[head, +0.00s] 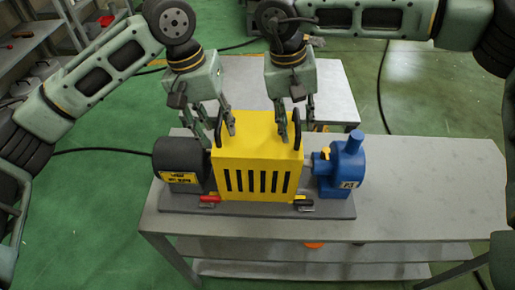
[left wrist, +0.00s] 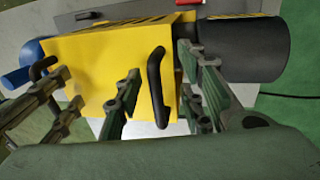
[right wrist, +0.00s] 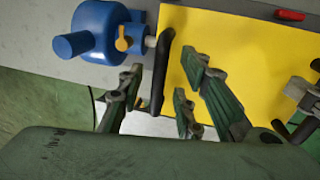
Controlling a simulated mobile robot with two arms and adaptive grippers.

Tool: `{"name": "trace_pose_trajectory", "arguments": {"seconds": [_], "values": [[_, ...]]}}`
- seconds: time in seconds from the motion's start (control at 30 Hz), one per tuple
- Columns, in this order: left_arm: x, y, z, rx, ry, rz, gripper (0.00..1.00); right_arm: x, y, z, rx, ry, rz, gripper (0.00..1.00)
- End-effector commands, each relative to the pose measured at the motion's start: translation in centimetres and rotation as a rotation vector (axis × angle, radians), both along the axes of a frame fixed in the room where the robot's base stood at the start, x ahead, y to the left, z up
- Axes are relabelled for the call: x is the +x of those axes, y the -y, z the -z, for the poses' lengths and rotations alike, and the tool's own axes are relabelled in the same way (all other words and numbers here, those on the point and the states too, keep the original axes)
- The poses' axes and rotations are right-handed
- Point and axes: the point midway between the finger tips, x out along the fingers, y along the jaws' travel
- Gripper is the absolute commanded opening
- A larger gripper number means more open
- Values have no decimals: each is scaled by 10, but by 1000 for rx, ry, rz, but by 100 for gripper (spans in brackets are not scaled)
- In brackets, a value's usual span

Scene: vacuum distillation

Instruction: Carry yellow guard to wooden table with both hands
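The yellow guard (head: 258,165), a slotted box with two black handles, sits on the dark base of the pump set on the bench. My left gripper (head: 217,122) is open, with its fingers apart on either side of the left handle (left wrist: 157,85). My right gripper (head: 297,115) is open, with its fingers on either side of the right handle (right wrist: 160,72). In both wrist views gaps show between fingers and handles. No clearly wooden table shows.
A black motor (head: 180,163) stands left of the guard and a blue pump (head: 343,165) right of it. Red (head: 209,199) and black clamps (head: 303,203) lie at its front. The grey bench (head: 425,190) is clear at right. A grey-topped table (head: 335,85) stands behind.

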Motion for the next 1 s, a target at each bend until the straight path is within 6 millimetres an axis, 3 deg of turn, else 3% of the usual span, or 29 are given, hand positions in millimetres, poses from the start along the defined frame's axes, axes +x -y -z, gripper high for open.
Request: {"name": "trace_pose_trajectory", "arguments": {"seconds": [0.33, 0.7, 1.0], "values": [[0, 1, 3, 0, 0, 1, 35, 0, 1, 3, -1, 0, 1, 32], [0, 1, 3, 0, 0, 0, 3, 0, 1, 3, 0, 0, 1, 0], [0, 1, 3, -1, 1, 0, 0, 0, 1, 3, -1, 1, 1, 0]]}}
